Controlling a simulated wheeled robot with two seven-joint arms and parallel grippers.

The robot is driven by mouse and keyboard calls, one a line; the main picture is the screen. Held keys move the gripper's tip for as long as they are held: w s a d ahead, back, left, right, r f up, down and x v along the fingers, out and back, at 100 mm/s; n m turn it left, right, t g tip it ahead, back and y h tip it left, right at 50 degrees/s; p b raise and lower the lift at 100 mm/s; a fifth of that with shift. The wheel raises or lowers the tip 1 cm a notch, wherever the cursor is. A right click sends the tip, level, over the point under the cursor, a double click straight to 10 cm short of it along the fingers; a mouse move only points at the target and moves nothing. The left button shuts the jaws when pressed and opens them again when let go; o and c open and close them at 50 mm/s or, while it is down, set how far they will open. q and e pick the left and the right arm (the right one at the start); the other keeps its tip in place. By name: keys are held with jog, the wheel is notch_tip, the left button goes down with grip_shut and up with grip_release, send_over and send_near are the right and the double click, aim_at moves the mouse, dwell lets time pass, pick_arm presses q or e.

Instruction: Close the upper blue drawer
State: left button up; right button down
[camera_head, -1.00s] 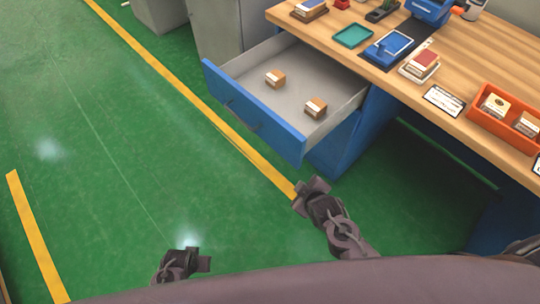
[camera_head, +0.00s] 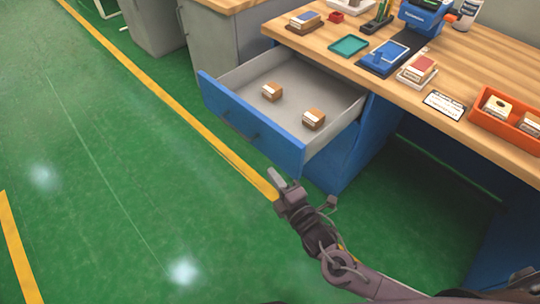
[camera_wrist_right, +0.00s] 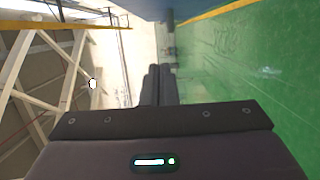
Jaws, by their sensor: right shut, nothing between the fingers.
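The upper blue drawer (camera_head: 248,121) is pulled out from the blue desk cabinet (camera_head: 352,150) below the wooden tabletop. Its front panel carries a dark handle (camera_head: 239,126). Two small brown boxes with white tops lie inside, one at the left (camera_head: 271,93) and one near the right wall (camera_head: 313,119). My right gripper (camera_head: 277,178) is shut and empty. In the picture it is just below the right end of the drawer front, apart from it. In the right wrist view its fingers (camera_wrist_right: 159,86) lie side by side. My left gripper is out of view.
The wooden tabletop (camera_head: 470,75) holds a teal tray (camera_head: 348,46), a blue tray (camera_head: 388,54), an orange bin (camera_head: 505,122) and other small items. Grey cabinets (camera_head: 222,42) stand behind the drawer. The green floor in front of the drawer is clear.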

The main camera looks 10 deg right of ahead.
aim_at(268, 144)
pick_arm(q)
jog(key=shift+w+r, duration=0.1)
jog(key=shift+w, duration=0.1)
pick_arm(e)
jog(key=shift+w+a, duration=0.2)
jog(key=shift+w, duration=5.45)
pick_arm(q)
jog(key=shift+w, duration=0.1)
pick_arm(e)
jog(key=shift+w+d, duration=0.1)
